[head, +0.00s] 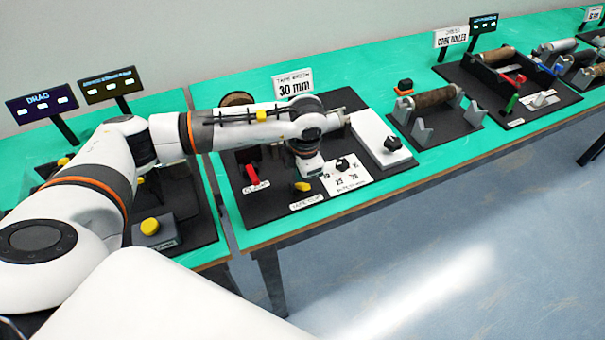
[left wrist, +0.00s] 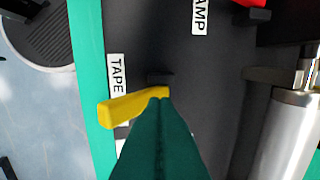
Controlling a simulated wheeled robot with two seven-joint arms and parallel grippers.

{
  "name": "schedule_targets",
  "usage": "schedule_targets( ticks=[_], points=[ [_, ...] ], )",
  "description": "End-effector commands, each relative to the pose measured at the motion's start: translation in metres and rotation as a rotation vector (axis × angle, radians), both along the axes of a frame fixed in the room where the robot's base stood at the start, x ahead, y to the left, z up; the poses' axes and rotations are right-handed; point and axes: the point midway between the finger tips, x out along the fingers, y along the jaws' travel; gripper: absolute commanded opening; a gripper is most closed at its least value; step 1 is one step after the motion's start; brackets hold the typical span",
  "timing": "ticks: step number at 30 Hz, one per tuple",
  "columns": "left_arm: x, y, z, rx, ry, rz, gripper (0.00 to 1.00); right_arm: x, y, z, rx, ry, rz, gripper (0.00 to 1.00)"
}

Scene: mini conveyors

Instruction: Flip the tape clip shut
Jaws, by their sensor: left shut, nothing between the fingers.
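The tape clip is a yellow lever (head: 302,186) near the front edge of the black station board, just behind its white label (head: 306,202). In the left wrist view the yellow lever (left wrist: 132,107) lies slanted beside the "TAPE" label (left wrist: 117,75). My left gripper (left wrist: 160,99) is shut and empty, its green fingertips at the lever's inner end. I cannot tell whether they touch it. In the head view the fingers are largely hidden by my wrist, which hangs over the board beside the lever. My right gripper is not in view.
A red clamp lever (head: 252,180) stands to the left on the same board. A black knob (head: 342,164) on a white dial plate (head: 352,178) and a white box (head: 380,140) are to the right. A "30 mm" sign (head: 294,84) stands behind. Open floor lies in front.

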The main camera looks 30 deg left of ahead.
Motion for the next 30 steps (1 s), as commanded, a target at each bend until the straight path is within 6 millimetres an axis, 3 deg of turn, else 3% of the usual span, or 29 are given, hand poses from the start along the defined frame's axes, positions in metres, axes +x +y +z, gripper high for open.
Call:
schedule_targets(
  ticks=[11, 16, 24, 30],
  points=[
    [0.005, 0.006, 0.008, 0.001, -0.004, 0.004, 0.00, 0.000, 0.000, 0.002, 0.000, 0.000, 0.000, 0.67],
    [0.017, 0.024, 0.031, 0.001, -0.004, 0.008, 0.00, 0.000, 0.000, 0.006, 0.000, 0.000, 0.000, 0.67],
    [0.003, 0.004, 0.085, -0.002, -0.005, 0.000, 0.00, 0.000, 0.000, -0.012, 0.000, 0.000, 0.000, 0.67],
    [-0.004, -0.004, 0.112, -0.002, -0.003, 0.002, 0.00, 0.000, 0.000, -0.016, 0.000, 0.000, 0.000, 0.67]
  ],
)
